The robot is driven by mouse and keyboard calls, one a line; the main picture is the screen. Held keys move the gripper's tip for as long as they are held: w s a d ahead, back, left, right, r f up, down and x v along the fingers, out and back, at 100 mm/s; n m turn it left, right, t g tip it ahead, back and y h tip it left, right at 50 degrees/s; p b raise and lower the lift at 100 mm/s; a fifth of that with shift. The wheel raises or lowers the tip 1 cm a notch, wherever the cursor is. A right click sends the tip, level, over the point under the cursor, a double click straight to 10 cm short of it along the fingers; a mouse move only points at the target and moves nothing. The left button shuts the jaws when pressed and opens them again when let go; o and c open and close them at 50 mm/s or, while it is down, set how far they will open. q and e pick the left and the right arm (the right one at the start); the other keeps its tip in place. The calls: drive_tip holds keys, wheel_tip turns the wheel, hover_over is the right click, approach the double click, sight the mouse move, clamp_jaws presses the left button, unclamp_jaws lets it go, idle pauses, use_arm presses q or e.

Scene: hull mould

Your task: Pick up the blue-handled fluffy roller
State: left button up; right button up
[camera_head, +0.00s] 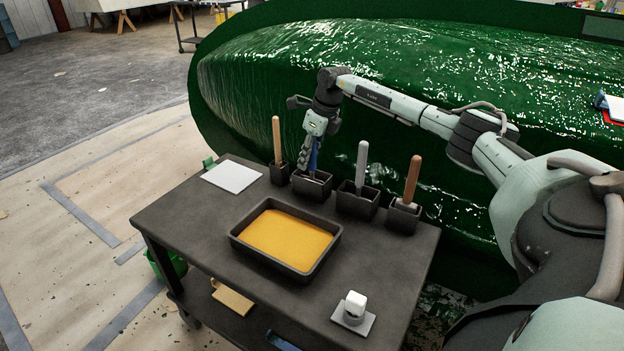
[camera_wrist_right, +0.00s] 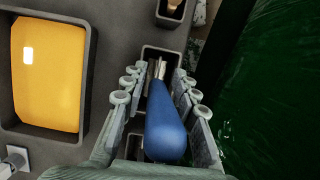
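The blue-handled roller (camera_head: 313,160) stands handle up in a black holder box (camera_head: 322,193) at the back of the cart. In the right wrist view its blue handle (camera_wrist_right: 165,122) points toward the camera, and its metal shaft goes down into the box. The roller's fluffy part is hidden. My right gripper (camera_head: 310,158) points down over this box. In the right wrist view its open fingers (camera_wrist_right: 159,75) are on both sides of the handle, with a gap visible at the left. My left gripper is out of view.
Wooden-handled tools (camera_head: 276,140) (camera_head: 412,178) and a grey-handled tool (camera_head: 362,163) stand in neighbouring boxes. A tray of yellow-orange material (camera_head: 238,236), a white sheet (camera_head: 231,176) and a white-capped item (camera_head: 355,305) are on the cart (camera_head: 180,215). The green hull mould (camera_head: 260,75) rises behind.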

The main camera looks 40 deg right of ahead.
clamp_jaws()
drive_tip(key=shift+r, duration=0.15)
